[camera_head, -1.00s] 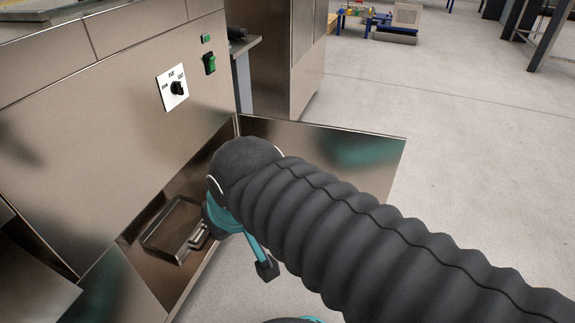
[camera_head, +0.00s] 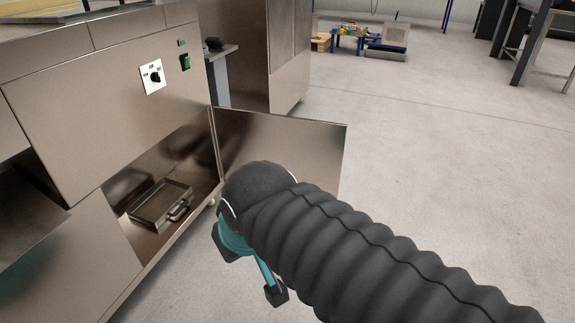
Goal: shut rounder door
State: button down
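The rounder (camera_head: 110,110) is a brushed-steel machine at the left. Its door (camera_head: 285,145) stands open, swung out to the right from a hinge at the compartment's right edge. The open compartment (camera_head: 200,150) holds a metal tray (camera_head: 143,218) with a handle. My gripper (camera_head: 250,270) is teal with dark fingertips, spread apart and empty. It hangs in front of the opening, to the right of the tray and nearer to me than the door. My dark sleeved arm covers the door's lower part.
A switch panel (camera_head: 152,77) with a dark knob and a green switch (camera_head: 185,62) are on the machine's front. Another steel cabinet (camera_head: 262,50) stands behind the door. The floor (camera_head: 440,150) to the right is clear, with metal stands farther back.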

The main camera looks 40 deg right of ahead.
aim_at(311, 150)
jog(key=z, duration=2.05)
jog(key=i, duration=3.9)
jog(key=u, duration=4.1)
